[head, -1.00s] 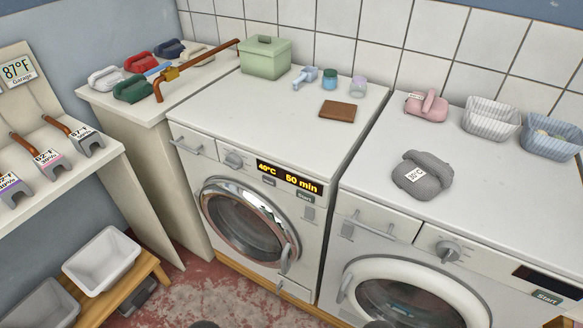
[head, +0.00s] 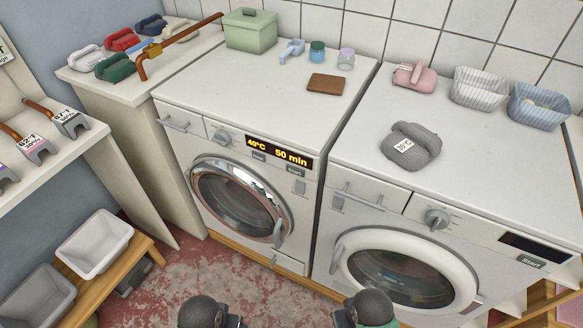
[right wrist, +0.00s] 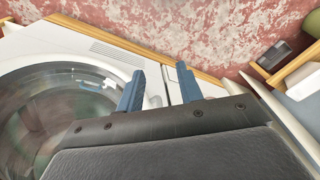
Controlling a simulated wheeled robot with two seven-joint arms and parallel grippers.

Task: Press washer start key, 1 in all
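Two white front-loading machines stand side by side. The left machine (head: 230,140) has a lit amber display (head: 279,153) reading 40°C and 50 min, with a small grey Start key (head: 295,172) below it. The right machine (head: 395,225) has a dark display (head: 538,246) and a grey-green Start key (head: 531,261). Both doors look shut. My right gripper (right wrist: 160,68) is open and empty in the right wrist view, its blue fingers apart, with a round machine door beside it. In the head view only dark rounded arm parts show at the bottom; the left fingers are hidden.
A grey cloth bundle (head: 410,146) with a 30°C tag, a pink bundle (head: 414,77) and two baskets sit on the right machine. A green box (head: 250,31), small bottles and a brown wallet (head: 326,84) sit on the left one.

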